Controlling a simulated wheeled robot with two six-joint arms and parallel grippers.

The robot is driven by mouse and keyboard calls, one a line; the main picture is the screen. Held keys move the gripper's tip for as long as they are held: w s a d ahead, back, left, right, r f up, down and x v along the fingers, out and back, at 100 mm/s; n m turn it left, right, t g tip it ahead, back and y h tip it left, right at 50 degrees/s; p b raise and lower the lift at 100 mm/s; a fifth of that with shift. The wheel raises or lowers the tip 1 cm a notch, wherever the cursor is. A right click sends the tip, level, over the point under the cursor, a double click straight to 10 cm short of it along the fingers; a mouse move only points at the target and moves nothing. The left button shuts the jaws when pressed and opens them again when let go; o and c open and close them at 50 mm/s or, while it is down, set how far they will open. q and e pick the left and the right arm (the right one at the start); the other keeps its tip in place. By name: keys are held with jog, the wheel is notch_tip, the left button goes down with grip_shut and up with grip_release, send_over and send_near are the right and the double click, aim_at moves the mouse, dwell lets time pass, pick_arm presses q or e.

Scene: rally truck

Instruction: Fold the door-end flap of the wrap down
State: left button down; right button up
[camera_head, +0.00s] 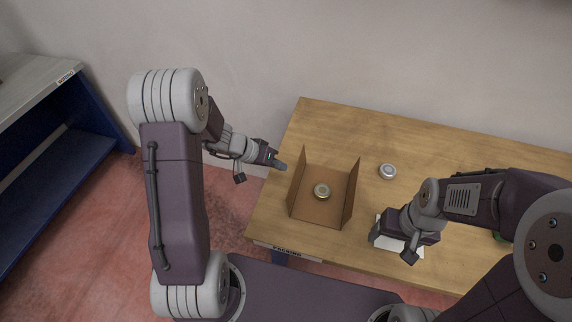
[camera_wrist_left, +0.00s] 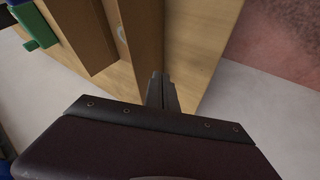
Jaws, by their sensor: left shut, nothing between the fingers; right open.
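The brown cardboard wrap (camera_head: 318,212) lies on the table with a round tin (camera_head: 321,191) on its middle. Its left flap (camera_head: 297,180) and right flap (camera_head: 351,190) both stand up. I cannot tell which end is the door end. My left gripper (camera_head: 281,165) is shut and empty, just outside the left flap near its far end. In the left wrist view its closed fingers (camera_wrist_left: 162,92) are beside a standing cardboard flap (camera_wrist_left: 142,35); whether they touch is unclear. My right gripper (camera_head: 391,247) is open above a white item (camera_head: 402,236), partly hidden.
The wooden table (camera_head: 420,135) has a second tin (camera_head: 388,171) right of the wrap. A label reading PACKING (camera_head: 287,251) is on the front edge. A blue shelf unit (camera_head: 60,150) stands at left, and a pale wall is behind.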

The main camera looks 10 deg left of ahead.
pick_arm(q)
jog(key=shift+s+d+r, duration=0.1)
jog(key=shift+d+r, duration=0.05)
jog(key=shift+d, duration=0.5)
jog(key=shift+d+r, duration=0.1)
jog(key=shift+d, duration=0.5)
